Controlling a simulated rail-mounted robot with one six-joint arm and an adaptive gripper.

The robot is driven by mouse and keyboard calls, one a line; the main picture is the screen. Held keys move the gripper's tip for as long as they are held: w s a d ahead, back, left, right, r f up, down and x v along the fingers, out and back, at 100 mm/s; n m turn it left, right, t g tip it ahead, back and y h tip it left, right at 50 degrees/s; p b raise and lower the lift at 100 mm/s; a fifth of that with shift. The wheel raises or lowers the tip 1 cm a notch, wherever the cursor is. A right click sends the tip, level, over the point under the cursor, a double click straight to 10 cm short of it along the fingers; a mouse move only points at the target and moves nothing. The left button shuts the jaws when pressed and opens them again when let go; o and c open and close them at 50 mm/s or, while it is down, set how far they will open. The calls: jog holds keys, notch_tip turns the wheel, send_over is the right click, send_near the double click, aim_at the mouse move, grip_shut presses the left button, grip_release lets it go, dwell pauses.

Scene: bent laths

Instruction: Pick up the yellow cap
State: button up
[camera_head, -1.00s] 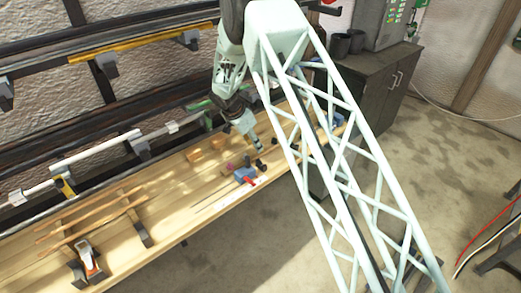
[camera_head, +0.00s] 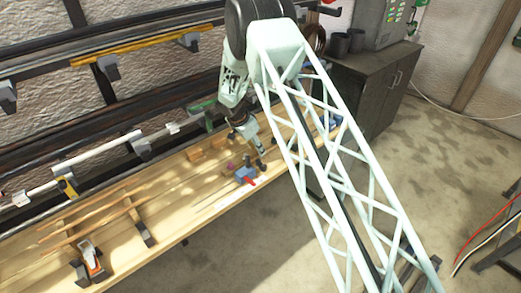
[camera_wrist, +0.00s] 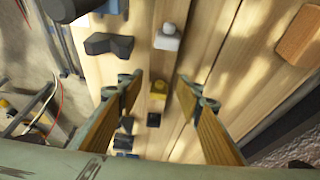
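The yellow cap (camera_wrist: 158,88) shows in the wrist view as a small yellow piece with a dark part, on the wooden bench (camera_head: 120,240). My gripper (camera_wrist: 158,79) is open, with one finger on each side of the cap in the picture. The fingers look apart from it, and nothing is held. In the head view my gripper (camera_head: 262,151) points down over the far part of the bench. I cannot make out the cap there.
A dark cube (camera_wrist: 154,119), a white-grey piece (camera_wrist: 168,38) and a dark angled block (camera_wrist: 108,44) lie near the cap. An orange-brown block (camera_wrist: 300,38) is at the right. In the head view a blue-red tool (camera_head: 246,175) lies close to my gripper.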

jog(key=shift+c, duration=0.7)
jog(key=c, duration=0.6)
jog(key=shift+r, duration=0.15)
jog(key=shift+r+b, duration=0.6)
jog(key=shift+r, duration=1.05)
jog(key=s+d+b, duration=0.5)
jog(key=s+d, duration=0.7)
jog(key=s, duration=0.1)
jog(key=shift+d, duration=0.2)
